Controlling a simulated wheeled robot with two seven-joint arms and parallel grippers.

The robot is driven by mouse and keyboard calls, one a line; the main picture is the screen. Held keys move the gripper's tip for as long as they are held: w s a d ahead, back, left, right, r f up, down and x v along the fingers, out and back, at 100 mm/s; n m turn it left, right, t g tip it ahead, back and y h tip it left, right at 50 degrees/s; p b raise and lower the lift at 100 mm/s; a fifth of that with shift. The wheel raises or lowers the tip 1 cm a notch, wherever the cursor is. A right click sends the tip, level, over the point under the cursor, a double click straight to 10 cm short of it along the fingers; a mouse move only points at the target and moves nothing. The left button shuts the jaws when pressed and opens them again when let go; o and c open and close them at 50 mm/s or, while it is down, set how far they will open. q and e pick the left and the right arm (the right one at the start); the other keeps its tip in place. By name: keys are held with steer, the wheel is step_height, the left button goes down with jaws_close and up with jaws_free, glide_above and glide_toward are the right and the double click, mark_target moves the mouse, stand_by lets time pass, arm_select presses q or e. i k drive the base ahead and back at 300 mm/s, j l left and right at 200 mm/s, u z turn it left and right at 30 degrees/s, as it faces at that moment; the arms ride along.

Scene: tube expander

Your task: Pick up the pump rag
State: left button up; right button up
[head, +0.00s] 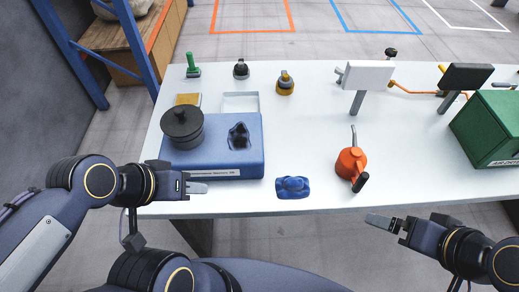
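A crumpled blue rag (292,187) lies near the front edge of the white table, right of the blue machine and left of the orange oil can. My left gripper (205,188) is at the table's front edge, in front of the blue machine and left of the rag, apart from it. It is seen from the side, so its opening cannot be told. My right gripper (372,219) is off the front edge, right of and nearer than the rag. Its fingers appear as one, so its opening cannot be told. Neither gripper touches the rag.
The blue machine (250,160) carries a black round part (182,123). The orange oil can (349,163) stands right of the rag. A green box (490,128) sits at the right. Small tools and two small panels stand farther back. The table middle is clear.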

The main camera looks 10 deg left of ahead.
mark_target(288, 187)
steer(key=l+u, duration=0.1)
steer(key=u, duration=0.8)
steer(key=l+u, duration=0.15)
steer(key=u, duration=0.7)
steer(key=l+u, duration=0.1)
steer(key=u, duration=0.35)
steer(key=k+u, duration=0.1)
steer(key=u, duration=0.35)
steer(key=k+l, duration=0.3)
steer(key=k, duration=0.15)
steer(key=k+l+u, duration=0.1)
steer(key=k+l, duration=0.25)
steer(key=k, duration=0.1)
